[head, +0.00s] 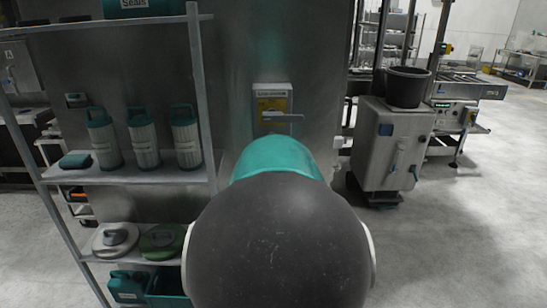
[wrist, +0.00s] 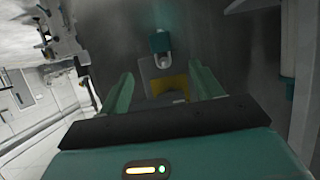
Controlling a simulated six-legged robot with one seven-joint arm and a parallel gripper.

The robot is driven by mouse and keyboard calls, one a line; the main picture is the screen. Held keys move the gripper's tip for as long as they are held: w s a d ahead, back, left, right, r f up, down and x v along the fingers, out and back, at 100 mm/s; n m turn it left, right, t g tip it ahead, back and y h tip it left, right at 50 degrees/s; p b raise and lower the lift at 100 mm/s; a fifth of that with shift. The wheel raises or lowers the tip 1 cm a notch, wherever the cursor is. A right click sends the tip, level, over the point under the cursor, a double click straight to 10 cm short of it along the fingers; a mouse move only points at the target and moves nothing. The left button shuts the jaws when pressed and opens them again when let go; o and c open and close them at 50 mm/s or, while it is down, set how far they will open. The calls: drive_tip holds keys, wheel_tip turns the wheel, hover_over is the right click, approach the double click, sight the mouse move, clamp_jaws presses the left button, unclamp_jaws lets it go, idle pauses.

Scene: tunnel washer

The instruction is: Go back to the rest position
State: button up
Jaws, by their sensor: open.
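My gripper (wrist: 160,80) shows in the wrist view with its two teal fingers spread apart and nothing held between them. Beyond the fingers is a grey wall box with a yellow panel (wrist: 170,86), and a small teal-and-white part (wrist: 161,42) sticks out near it. In the head view the wall box (head: 272,92) is on the dark metal wall, with a pale lever (head: 284,117) across its front. My arm reaches forward toward it, and hides my gripper in that view. The gap between the fingers and the box cannot be judged.
A metal shelf rack (head: 128,175) stands close on the left, with several grey-and-teal canisters (head: 144,138), round lids (head: 116,238) and a teal bin (head: 128,286). On the right, a grey cabinet (head: 393,150) carries a black bucket (head: 407,88). The floor (head: 475,235) at right is clear.

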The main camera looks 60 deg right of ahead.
drive_tip(key=shift+s+a+r, duration=0.1)
drive_tip(key=shift+s+a, duration=0.05)
drive_tip(key=shift+a, duration=0.1)
drive_tip(key=w+a+f+n+t+y, duration=0.1)
drive_tip(key=w+a+n+y, duration=0.3)
drive_tip(key=a, duration=1)
drive_tip(key=w+a+n+t+y, duration=0.1)
drive_tip(key=w+a+n+y, duration=0.35)
drive_tip(key=a, duration=1.05)
drive_tip(key=s+a+f+n+g+y, duration=0.1)
drive_tip(key=s+a, duration=0.3)
drive_tip(key=a, duration=0.7)
drive_tip(key=s+a+f+n+g+y, duration=0.1)
drive_tip(key=s+a+f+n+y, duration=0.1)
drive_tip(key=a, duration=0.9)
drive_tip(key=shift+s+a+f+n+g, duration=0.3)
drive_tip(key=shift+s+f+n, duration=0.25)
drive_tip(key=shift+s, duration=0.55)
drive_tip(key=shift+f, duration=0.1)
